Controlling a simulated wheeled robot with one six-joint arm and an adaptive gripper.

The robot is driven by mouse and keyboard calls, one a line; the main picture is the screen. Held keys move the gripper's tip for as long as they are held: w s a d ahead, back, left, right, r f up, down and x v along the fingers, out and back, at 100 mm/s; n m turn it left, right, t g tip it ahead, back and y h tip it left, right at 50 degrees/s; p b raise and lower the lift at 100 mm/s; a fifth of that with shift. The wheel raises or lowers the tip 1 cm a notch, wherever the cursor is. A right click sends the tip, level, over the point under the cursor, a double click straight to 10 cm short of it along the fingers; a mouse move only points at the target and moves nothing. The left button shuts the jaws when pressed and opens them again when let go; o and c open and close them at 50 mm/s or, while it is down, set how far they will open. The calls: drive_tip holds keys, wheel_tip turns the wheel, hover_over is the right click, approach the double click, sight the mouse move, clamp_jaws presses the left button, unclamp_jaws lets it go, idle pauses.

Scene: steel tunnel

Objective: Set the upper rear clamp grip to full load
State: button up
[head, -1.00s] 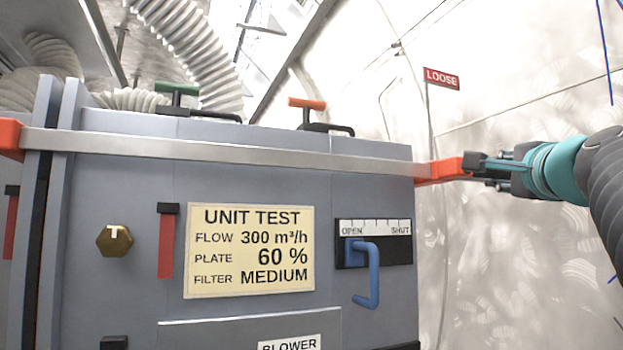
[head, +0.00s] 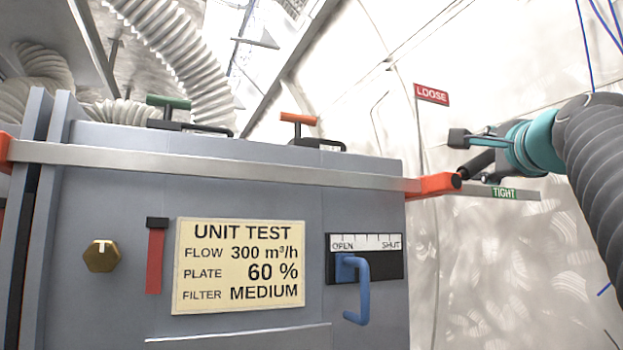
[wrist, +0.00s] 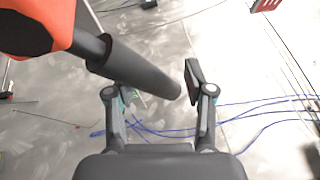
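The orange clamp (head: 436,184) sits at the right end of the steel bar across the grey unit. Its dark grip (head: 476,165) points right, close to the green TIGHT label (head: 503,193). The red LOOSE label (head: 432,94) is higher up. My gripper (head: 468,148) is at the grip, with one finger showing above it. In the wrist view, my gripper (wrist: 155,95) has its fingers spread. The dark grip (wrist: 140,72) reaches in from the orange clamp (wrist: 35,28) and hides part of the left finger. A gap shows between its end and the right finger; I cannot tell whether the left finger touches it.
The unit's front carries a test card (head: 238,265), a blue lever (head: 357,290) at OPEN, a brass knob (head: 102,256) and a red strip (head: 156,258). Green (head: 175,102) and orange (head: 298,118) T-handles stand on top. Blue cables (wrist: 250,120) show in the wrist view.

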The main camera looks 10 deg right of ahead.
drive_tip(key=shift+r, duration=2.45)
drive_tip(key=s+d+f+b, duration=0.1)
drive_tip(key=s+f+b, duration=0.2)
drive_tip(key=s, duration=0.4)
drive_tip(key=s+f+b, duration=0.4)
drive_tip(key=s+b, duration=0.1)
drive_tip(key=s, duration=0.2)
drive_tip(key=shift+d+f+b, duration=0.15)
drive_tip(key=shift+d+b, duration=0.2)
drive_tip(key=shift+d, duration=0.05)
